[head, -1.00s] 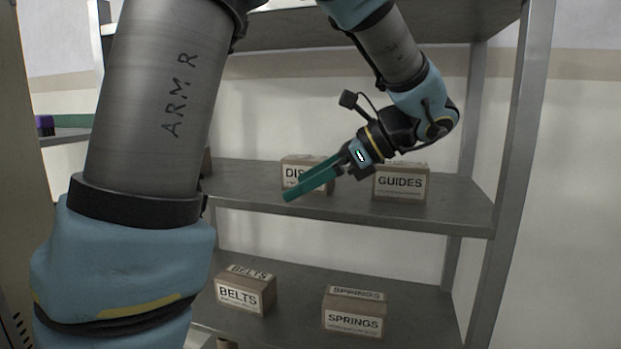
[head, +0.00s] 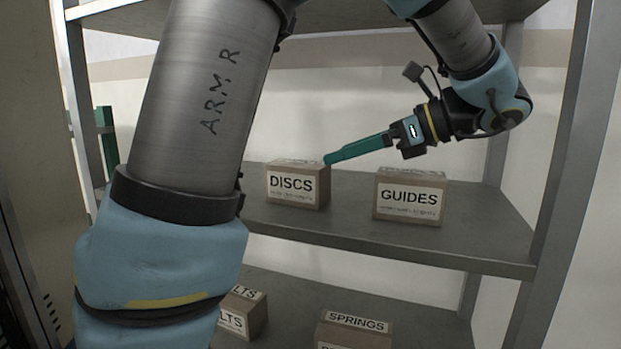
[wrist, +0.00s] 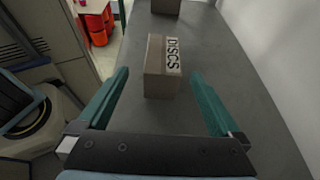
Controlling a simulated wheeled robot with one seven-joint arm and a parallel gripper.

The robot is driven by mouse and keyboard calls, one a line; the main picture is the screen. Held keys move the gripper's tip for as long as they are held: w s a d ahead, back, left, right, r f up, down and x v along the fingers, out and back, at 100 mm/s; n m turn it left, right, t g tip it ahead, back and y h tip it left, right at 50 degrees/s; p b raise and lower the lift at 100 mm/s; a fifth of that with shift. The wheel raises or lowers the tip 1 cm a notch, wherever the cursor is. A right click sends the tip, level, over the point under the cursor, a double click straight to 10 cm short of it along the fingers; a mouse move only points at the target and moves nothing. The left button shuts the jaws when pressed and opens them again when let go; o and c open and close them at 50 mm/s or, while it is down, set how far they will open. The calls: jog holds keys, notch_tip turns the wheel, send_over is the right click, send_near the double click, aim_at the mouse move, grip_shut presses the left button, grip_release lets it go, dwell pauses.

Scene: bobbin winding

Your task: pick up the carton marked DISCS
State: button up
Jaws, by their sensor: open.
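The carton marked DISCS (head: 297,185) is a brown box with a white label. It stands on the middle shelf, left of the GUIDES carton. My gripper (head: 328,159) has green fingers and comes in from the right, its tips close to the carton's upper right edge in the head view. In the wrist view the DISCS carton (wrist: 158,75) lies ahead, between the lines of the open fingers (wrist: 160,82), with space on both sides. Nothing is held. In the head view the two fingers overlap, so their gap is hidden.
The GUIDES carton (head: 409,197) stands just right on the same shelf (head: 480,225). Another carton (wrist: 166,6) is beyond DISCS in the wrist view. The SPRINGS carton (head: 355,330) and a partly hidden BELTS carton (head: 252,310) are on the shelf below. A metal post (head: 570,150) stands at right.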

aim_at(301, 163)
jog(key=x, duration=0.3)
jog(key=p+x, duration=0.1)
jog(key=x, duration=0.6)
jog(key=shift+w+a+p, duration=0.2)
jog(key=shift+w+p, duration=0.2)
jog(key=shift+w, duration=0.05)
jog(key=shift+r, duration=0.1)
jog(key=c, duration=1.4)
